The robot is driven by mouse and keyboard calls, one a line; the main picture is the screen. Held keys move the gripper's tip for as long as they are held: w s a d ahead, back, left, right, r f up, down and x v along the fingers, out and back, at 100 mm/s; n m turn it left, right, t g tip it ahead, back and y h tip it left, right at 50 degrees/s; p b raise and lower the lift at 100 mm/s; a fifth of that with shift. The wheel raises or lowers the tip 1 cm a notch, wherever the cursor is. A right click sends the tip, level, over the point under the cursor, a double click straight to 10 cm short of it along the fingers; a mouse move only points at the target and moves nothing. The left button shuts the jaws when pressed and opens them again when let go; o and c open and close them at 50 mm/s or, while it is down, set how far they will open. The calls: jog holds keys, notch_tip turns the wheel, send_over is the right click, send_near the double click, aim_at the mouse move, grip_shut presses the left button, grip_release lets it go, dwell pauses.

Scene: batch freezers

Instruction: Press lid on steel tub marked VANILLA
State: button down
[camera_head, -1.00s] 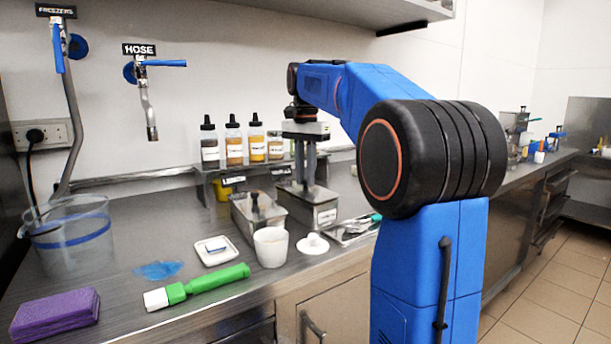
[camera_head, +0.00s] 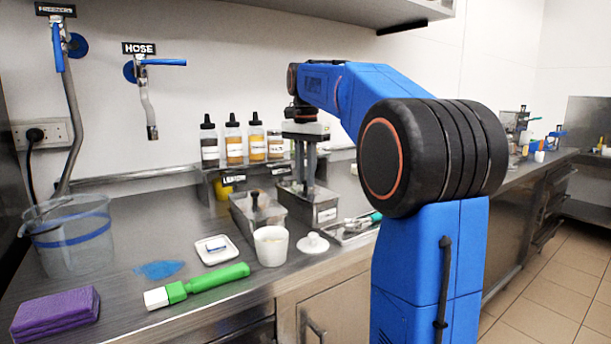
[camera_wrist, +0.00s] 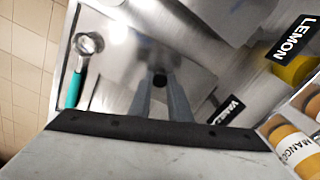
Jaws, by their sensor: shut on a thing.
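My gripper (camera_head: 304,184) points straight down over the right tub. In the wrist view its two fingers (camera_wrist: 159,84) are shut on the black knob of a flat steel lid (camera_wrist: 125,62). The lid lies at the tub's top; I cannot tell whether it is fully seated. The fingers partly hide the knob.
The left tub (camera_head: 270,226) has a black-knobbed lid, near a LEMON tag (camera_head: 233,180). Bottles (camera_head: 233,146) line the shelf behind. A scoop (camera_wrist: 88,44) lies beside the right tub.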

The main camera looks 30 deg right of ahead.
dwell(0.4)
jog(key=c, duration=1.1)
grip_release()
jog(key=shift+r, duration=3.45)
grip_shut()
